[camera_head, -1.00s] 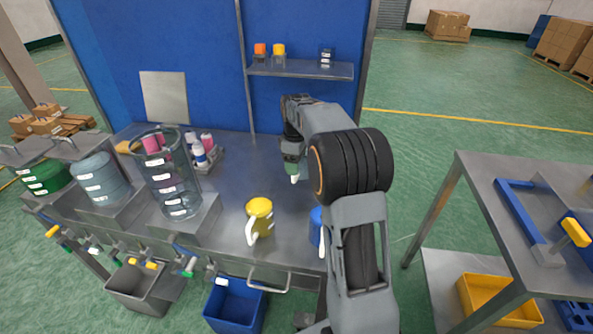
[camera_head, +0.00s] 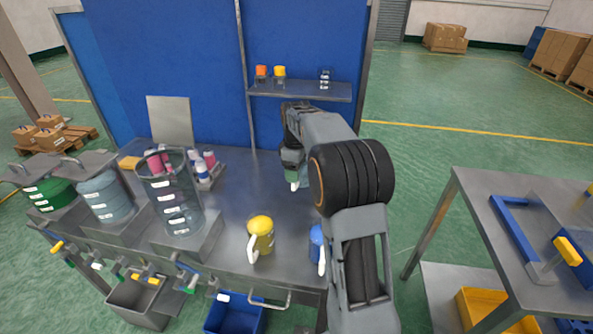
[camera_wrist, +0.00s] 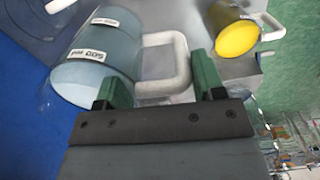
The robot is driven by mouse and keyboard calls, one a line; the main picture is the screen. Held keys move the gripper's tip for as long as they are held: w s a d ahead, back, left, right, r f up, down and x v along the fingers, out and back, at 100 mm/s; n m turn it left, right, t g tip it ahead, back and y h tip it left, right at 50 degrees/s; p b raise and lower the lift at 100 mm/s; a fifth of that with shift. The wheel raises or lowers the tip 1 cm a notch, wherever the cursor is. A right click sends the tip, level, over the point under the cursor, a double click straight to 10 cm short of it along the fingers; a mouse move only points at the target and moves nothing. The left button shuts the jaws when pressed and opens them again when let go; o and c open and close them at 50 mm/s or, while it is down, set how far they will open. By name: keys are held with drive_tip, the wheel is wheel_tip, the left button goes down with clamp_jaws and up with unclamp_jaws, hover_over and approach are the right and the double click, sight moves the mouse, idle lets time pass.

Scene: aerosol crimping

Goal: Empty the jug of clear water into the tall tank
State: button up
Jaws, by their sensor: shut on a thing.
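The jug of clear water (camera_wrist: 118,38) is a pale blue-grey see-through vessel with white labels and a white handle, lying sideways in the wrist view. My gripper (camera_wrist: 158,85) has its green fingers on either side of the handle, shut on it. In the head view my gripper (camera_head: 294,172) is over the back right of the bench, and my arm hides most of the jug. The tall tank (camera_head: 172,200) is a clear cylinder with several white labels, standing on a metal block to the left, well apart from my gripper.
A yellow jug (camera_head: 261,236) and a blue jug (camera_head: 316,245) stand on the bench front. Lidded green (camera_head: 50,196) and pale blue (camera_head: 107,196) tanks stand left of the tall tank. Small bottles (camera_head: 205,165) are behind it. A shelf (camera_head: 310,90) overhangs the back right.

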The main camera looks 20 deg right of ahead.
drive_tip(key=shift+r, duration=0.8)
drive_tip(key=shift+f, duration=0.1)
drive_tip(key=shift+s+a+f+b, duration=0.1)
drive_tip(key=shift+s+a+b, duration=0.2)
drive_tip(key=shift+s, duration=0.15)
drive_tip(key=s+a+b, duration=0.4)
drive_tip(key=s+a, duration=0.4)
drive_tip(key=s, duration=0.5)
drive_tip(key=s+a+b, duration=0.4)
drive_tip(key=s+a, duration=0.5)
drive_tip(key=s, duration=0.4)
drive_tip(key=shift+a, duration=0.3)
drive_tip(key=shift+s, duration=0.1)
